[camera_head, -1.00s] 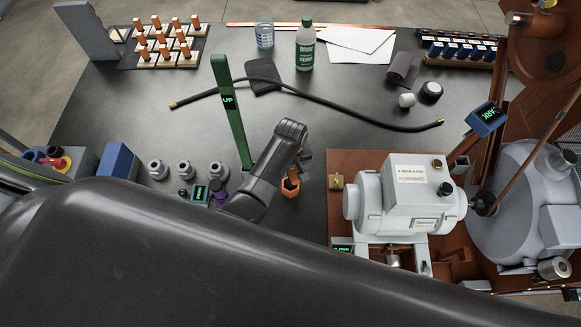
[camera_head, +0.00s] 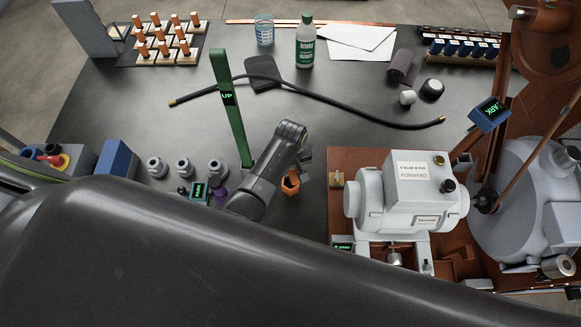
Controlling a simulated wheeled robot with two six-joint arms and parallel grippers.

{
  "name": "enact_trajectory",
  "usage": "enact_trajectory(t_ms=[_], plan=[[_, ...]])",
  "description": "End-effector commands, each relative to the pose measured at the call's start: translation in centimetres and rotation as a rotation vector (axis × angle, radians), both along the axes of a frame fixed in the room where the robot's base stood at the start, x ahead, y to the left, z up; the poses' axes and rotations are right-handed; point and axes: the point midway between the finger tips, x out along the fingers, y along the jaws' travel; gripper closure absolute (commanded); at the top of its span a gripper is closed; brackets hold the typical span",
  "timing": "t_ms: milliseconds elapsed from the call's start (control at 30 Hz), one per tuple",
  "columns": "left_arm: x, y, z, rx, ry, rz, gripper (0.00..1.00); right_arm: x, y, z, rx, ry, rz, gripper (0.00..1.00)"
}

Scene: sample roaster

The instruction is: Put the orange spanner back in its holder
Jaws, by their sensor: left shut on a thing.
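The orange spanner (camera_head: 290,184) shows only as a small orange angular end below my left gripper (camera_head: 302,165). The rest of it is hidden by the gripper and wrist. My left gripper is shut on it, over the dark table between the green post and the white machine. I cannot tell whether the spanner touches the table. I cannot make out its holder for certain. My right gripper is not in view.
A green upright post (camera_head: 229,110) marked UP stands left of the gripper. The white roaster motor (camera_head: 412,195) stands right. A black hose (camera_head: 340,104) lies behind. Several grey knobs (camera_head: 185,168) and a blue block (camera_head: 118,160) are at left. My dark arm covers the front.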

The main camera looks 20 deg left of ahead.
Motion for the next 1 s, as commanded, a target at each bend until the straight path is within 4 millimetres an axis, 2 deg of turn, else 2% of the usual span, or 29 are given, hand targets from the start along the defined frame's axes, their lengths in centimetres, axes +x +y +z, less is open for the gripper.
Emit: enact_trajectory(t_ms=[300,333,500,533,833,1000], plan=[[0.1,0.0,-1.0,0.000,-0.002,0.000,1.00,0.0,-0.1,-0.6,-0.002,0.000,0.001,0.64],[0.1,0.0,-1.0,-0.001,-0.003,0.000,0.74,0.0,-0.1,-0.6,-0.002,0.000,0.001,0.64],[0.1,0.0,-0.9,0.000,-0.001,0.000,0.51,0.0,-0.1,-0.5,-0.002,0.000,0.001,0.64],[0.1,0.0,-0.9,0.000,-0.001,0.000,0.49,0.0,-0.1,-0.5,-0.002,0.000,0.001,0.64],[0.0,0.0,-0.8,0.000,0.000,0.000,0.49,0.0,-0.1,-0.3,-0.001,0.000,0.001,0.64],[0.0,0.0,0.5,0.000,0.000,0.000,0.49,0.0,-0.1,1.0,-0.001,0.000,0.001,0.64]])
